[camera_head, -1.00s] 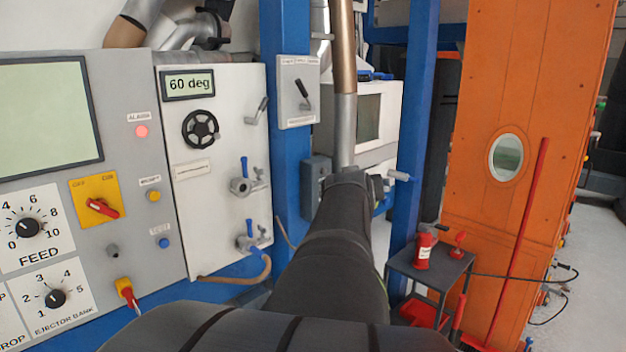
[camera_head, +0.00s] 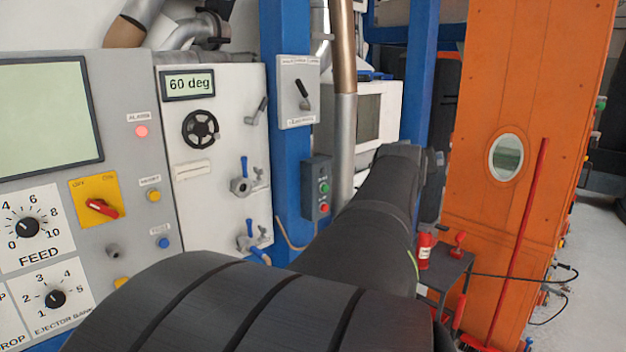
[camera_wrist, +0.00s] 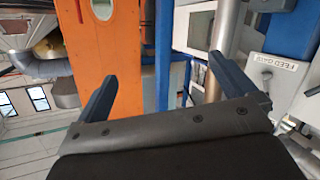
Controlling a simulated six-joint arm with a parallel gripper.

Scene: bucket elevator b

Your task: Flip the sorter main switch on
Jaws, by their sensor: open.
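A red rotary switch (camera_head: 100,208) sits on a yellow plate on the grey control panel at left in the head view. The plate carries small labels at its top that look like OFF and ON. The red handle lies tilted, its right end lower. I cannot read a sorter label on it. My gripper (camera_wrist: 162,68) is open and empty in the wrist view, its two dark blue fingers wide apart. It points toward the orange casing and the blue frame, well away from the panel. In the head view my arm hides most of the gripper.
The grey panel has FEED (camera_head: 28,227) and ejector bank dials (camera_head: 55,298). A white cabinet has a black handwheel (camera_head: 200,129). A lever box (camera_head: 299,92) and a green-red button box (camera_head: 318,189) are on the blue column. A small table (camera_head: 448,270) stands by the orange casing (camera_head: 545,120).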

